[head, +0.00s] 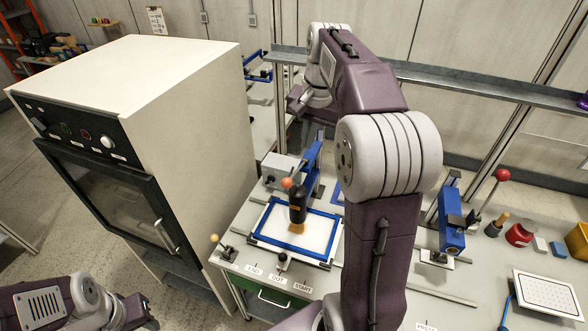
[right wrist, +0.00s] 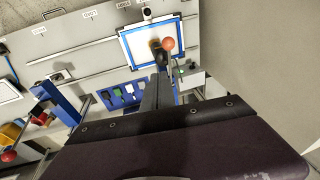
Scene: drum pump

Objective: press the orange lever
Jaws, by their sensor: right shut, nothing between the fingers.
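The orange lever's round knob (head: 287,183) shows in the head view beside the blue upright of a press-like stand (head: 313,170), above a blue-framed white tray (head: 263,213). In the right wrist view the knob (right wrist: 169,44) is just beyond my fingertips, with a small gap that I cannot judge in depth. My right gripper (head: 311,136) reaches over from behind the stand, pointing down. Its fingers (right wrist: 160,78) are shut and empty. A black cylinder with a tan tip (head: 297,207) hangs over the tray. My left gripper (head: 138,311) is low at the left edge, its fingers unclear.
A large white oven-like cabinet (head: 140,80) stands left of the bench. A blue clamp stand (head: 451,222) and a red-knobbed lever (head: 502,175) are to the right, with a white perforated plate (head: 546,293). A metal rail (head: 470,88) runs behind the bench.

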